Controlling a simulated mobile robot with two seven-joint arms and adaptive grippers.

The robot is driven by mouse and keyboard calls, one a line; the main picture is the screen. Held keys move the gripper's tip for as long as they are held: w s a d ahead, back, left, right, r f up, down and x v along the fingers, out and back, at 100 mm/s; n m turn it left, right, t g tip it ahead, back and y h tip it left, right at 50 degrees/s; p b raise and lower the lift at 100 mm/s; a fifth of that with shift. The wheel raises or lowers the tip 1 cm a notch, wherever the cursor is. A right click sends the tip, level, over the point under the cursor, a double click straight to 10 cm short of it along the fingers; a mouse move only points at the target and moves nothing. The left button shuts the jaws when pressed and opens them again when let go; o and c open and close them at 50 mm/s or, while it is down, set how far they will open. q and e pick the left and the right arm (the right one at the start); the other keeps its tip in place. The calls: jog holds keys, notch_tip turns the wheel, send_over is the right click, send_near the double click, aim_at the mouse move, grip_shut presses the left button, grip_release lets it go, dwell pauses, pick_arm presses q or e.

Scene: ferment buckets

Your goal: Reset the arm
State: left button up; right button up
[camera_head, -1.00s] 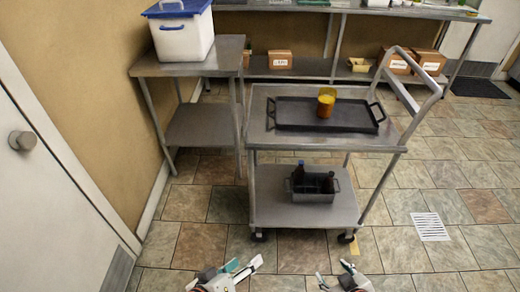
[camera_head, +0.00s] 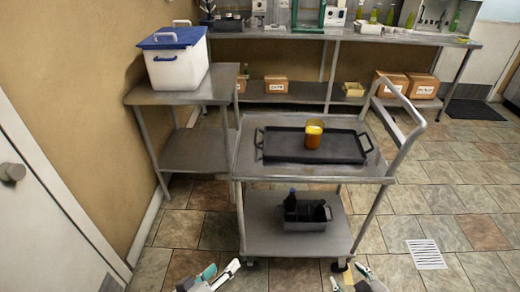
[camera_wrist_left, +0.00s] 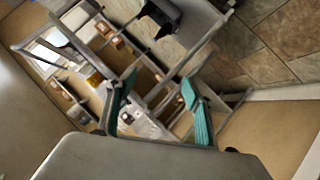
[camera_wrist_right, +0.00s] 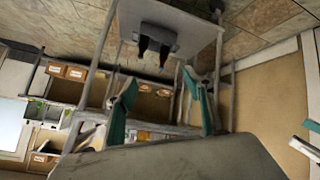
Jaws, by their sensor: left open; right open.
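My left gripper (camera_head: 222,270) is at the bottom of the head view, low in front of the cart. Its two teal-padded fingers stand apart and empty in the left wrist view (camera_wrist_left: 158,108). My right gripper (camera_head: 350,272) is at the bottom of the head view, to the right of the left one and partly cut off. In the right wrist view (camera_wrist_right: 166,100) its fingers are apart with nothing between them. Neither gripper touches anything.
A metal cart (camera_head: 275,234) stands ahead, with a black tray (camera_head: 342,148) and a yellow-orange cup (camera_head: 314,134) on top. A grey caddy (camera_head: 305,222) with dark bottles is on its lower shelf. A white bucket with a blue lid (camera_head: 176,66) stands on the left table.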

pick_arm(q)
jog(key=s+a+f+m+y, duration=0.2)
jog(key=s+a+f+m, duration=0.2)
jog(key=s+a+m, duration=0.2)
jog(key=shift+s+a+m+y, duration=0.35)
jog(key=shift+s+a, duration=0.25)
jog(key=shift+a, duration=0.5)
pick_arm(e)
jog(key=s+a+m+t+y, duration=0.1)
jog(key=s+a+y, duration=0.1)
jog(key=s+a, duration=0.3)
jog(key=shift+s+a+f, duration=0.2)
jog(key=shift+s, duration=0.4)
